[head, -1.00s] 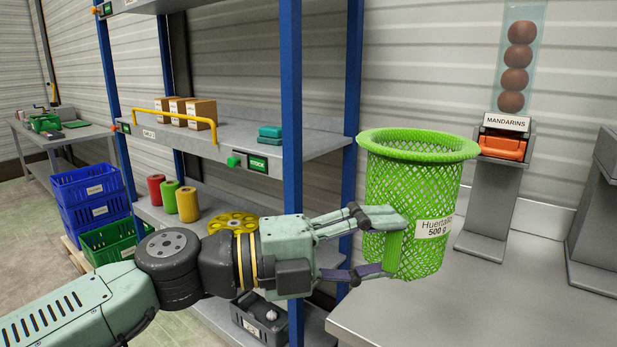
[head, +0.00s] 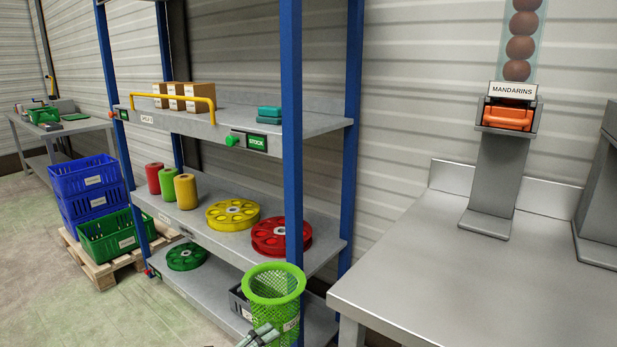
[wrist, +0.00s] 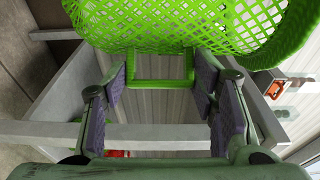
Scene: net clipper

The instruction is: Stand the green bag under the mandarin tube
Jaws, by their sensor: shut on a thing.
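The green mesh bag (head: 275,308) is low in the head view, upright and open at the top, left of the steel table's front corner. My gripper (head: 262,337) is at its lower left, mostly cut off by the picture's edge. In the wrist view my gripper's fingers (wrist: 162,82) are on either side of the bag's square green handle, shut on it, with the bag's mesh (wrist: 200,22) above. The mandarin tube (head: 522,45) is at the upper right, holding several brown-red balls, over a MANDARINS label and an orange flap (head: 510,117).
The steel table (head: 450,280) is bare in front of the mandarin stand (head: 492,190). A second grey stand (head: 598,215) is at its right. A blue-posted shelf (head: 292,150) with reels and boxes stands left, close behind the bag. Crates (head: 88,190) are farther left.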

